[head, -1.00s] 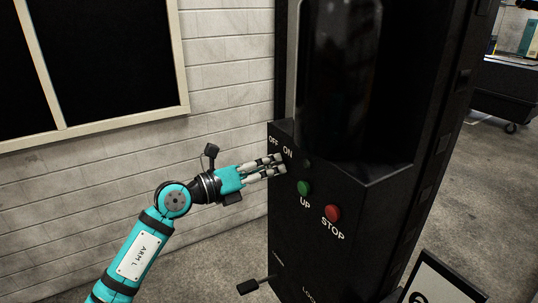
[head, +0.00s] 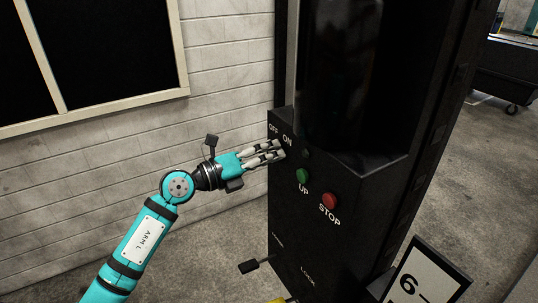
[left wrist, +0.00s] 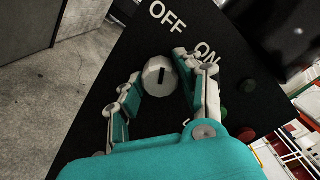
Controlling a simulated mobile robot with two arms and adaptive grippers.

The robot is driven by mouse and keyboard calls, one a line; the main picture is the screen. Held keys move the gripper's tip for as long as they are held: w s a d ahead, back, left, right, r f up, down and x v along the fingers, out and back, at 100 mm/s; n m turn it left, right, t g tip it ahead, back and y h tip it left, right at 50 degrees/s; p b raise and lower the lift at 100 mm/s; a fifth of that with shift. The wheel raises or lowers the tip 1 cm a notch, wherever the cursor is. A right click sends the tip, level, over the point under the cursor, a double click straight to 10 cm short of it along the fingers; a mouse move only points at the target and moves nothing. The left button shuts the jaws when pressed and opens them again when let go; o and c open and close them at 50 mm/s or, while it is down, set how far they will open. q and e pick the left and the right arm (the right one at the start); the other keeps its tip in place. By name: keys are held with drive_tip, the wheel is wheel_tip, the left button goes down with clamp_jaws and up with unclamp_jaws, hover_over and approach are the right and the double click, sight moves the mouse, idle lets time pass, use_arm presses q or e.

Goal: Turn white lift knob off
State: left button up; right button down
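In the left wrist view my left gripper (left wrist: 157,68) is open, one finger on each side of the knob. Whether the fingers touch it, I cannot tell. In the head view the fingers hide the knob. My right gripper is in neither view.
A green UP button (head: 303,176) and a red STOP button (head: 329,201) sit close to the right of my fingers. A black lever (head: 250,266) sticks out low on the box. A framed sign (head: 425,275) stands at lower right. A brick wall (head: 231,70) is behind my arm.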

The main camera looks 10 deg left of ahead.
use_arm(q)
drive_tip(key=o, duration=0.4)
drive_tip(key=shift+c, duration=0.2)
drive_tip(key=v, duration=1.2)
drive_tip(key=shift+f, duration=0.1)
